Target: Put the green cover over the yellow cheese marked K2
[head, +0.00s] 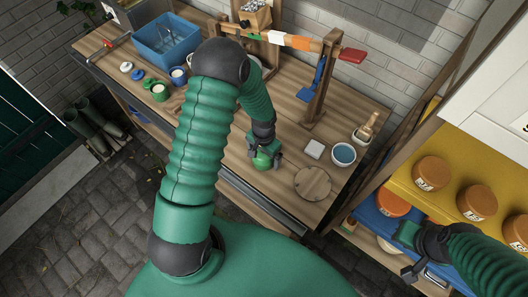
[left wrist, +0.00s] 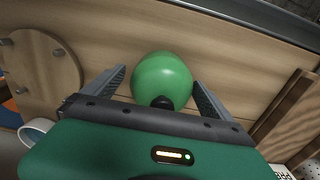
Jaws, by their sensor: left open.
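The green cover (head: 262,161) is a round green dome on the wooden bench. In the left wrist view the green cover (left wrist: 163,78) shows its dark knob toward my gripper. My left gripper (head: 265,155) is open, with one finger on each side of the cover; the wrist view shows gaps beside the dome. No yellow cheese clearly marked K2 can be made out. Orange-brown round cheeses with small white labels stand on the yellow shelf, one of them at the left (head: 432,173). My right gripper (head: 413,258) is by the lower blue shelf; its finger opening is unclear.
A round wooden board (head: 312,183), a white square block (head: 314,149) and a blue-filled bowl (head: 344,155) lie right of the cover. A wooden stand (head: 318,85) rises behind. A blue tub (head: 167,42) is at back left. An orange cheese (head: 392,203) sits on the blue shelf.

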